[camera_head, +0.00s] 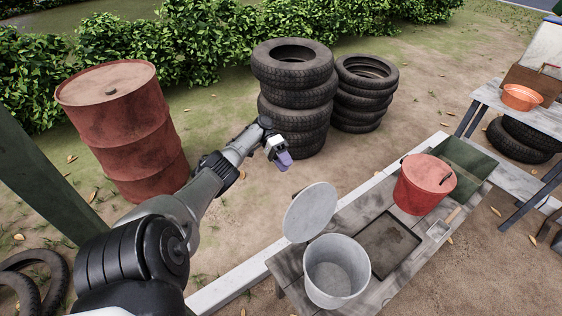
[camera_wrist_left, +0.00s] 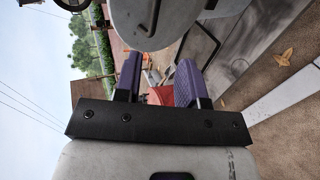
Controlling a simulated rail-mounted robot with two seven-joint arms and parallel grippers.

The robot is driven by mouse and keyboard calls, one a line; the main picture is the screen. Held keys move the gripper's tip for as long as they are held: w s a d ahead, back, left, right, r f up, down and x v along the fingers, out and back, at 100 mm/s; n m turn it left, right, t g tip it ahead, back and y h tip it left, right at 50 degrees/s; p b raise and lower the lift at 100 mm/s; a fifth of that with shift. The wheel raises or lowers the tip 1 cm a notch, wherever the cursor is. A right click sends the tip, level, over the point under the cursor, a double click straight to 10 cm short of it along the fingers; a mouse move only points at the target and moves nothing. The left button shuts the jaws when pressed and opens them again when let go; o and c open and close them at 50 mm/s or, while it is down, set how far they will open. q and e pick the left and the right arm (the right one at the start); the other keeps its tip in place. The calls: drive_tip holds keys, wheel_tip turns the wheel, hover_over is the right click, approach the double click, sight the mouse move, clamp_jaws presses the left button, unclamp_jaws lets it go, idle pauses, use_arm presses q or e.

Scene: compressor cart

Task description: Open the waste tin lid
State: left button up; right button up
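A pale grey tin (camera_head: 337,272) stands on the low bench, with its round mouth open and its inside looking empty. Its round grey lid (camera_head: 310,212) is tilted up and back at the rim's far left side. The lid also shows large at the top of the left wrist view (camera_wrist_left: 152,18). My left gripper (camera_head: 283,160) has purple fingers and is beyond the lid, apart from it in the head view. In the left wrist view its fingers (camera_wrist_left: 159,70) are spread, with nothing held between them. My right gripper is not in view.
A red lidded pot (camera_head: 423,188) stands on the bench (camera_head: 290,270), beside a dark shallow tray (camera_head: 388,243). A rusty red drum (camera_head: 130,135) and tyre stacks (camera_head: 293,95) stand behind. An orange bowl (camera_head: 521,97) is on a table at right. Bare ground lies around my gripper.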

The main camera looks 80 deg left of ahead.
use_arm(q)
drive_tip(key=shift+b+v, duration=0.45)
drive_tip(key=shift+v, duration=0.85)
drive_tip(key=shift+f, duration=0.1)
